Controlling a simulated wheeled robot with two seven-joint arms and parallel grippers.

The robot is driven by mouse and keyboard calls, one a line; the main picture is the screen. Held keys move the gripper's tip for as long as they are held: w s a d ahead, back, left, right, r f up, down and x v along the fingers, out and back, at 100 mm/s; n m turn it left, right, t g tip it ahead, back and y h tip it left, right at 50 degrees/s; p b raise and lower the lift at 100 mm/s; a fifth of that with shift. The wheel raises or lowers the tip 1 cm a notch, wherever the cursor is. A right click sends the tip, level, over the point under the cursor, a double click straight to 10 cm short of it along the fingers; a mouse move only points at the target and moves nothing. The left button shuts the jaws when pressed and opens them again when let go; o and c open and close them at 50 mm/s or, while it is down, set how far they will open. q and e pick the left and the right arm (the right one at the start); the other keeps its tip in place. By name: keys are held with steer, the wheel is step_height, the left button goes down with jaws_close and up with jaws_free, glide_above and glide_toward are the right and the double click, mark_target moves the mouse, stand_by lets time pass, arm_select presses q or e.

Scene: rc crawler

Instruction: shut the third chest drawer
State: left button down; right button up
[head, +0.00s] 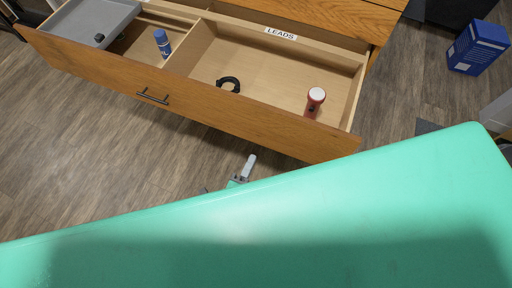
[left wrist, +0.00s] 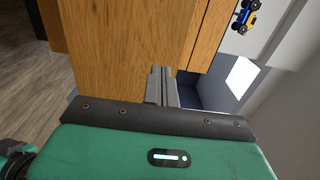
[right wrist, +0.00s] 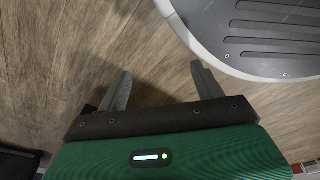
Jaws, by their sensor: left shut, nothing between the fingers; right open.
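An open wooden chest drawer (head: 250,122) crosses the upper head view, with a black bar handle (head: 152,97) on its front. A label reading "LEADS" (head: 281,33) is on the light wood behind its compartment. I cannot tell from the frames which drawer in the stack it is. My left gripper (head: 249,166) shows just outside the drawer front, right of the handle, partly hidden by a large green surface. In the left wrist view its fingers (left wrist: 161,86) are shut and empty, close to a wooden panel (left wrist: 130,45); contact is unclear. My right gripper (right wrist: 161,84) is open and empty above the floor.
In the drawer are a red torch (head: 313,103), a black coiled item (head: 229,84), a blue cylinder (head: 162,43) and a grey tray (head: 88,18). A blue box (head: 478,47) stands on the floor at right. Wood floor (head: 75,120) in front of the drawer is clear.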

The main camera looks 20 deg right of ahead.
mark_target(269, 120)
arm_select(q)
steer(key=p+x, duration=0.1)
steer(key=x, duration=1.2)
arm_select(e)
steer(key=shift+s+d+f, duration=0.25)
steer(key=shift+s+f, duration=0.25)
steer(key=shift+s, duration=0.05)
steer(key=shift+s+d+f, duration=0.25)
steer(key=shift+s+f, duration=0.25)
steer(key=shift+s, duration=0.05)
steer(key=shift+s, duration=0.1)
arm_select(q)
steer(key=shift+w, duration=0.1)
arm_select(e)
steer(key=shift+d, duration=0.1)
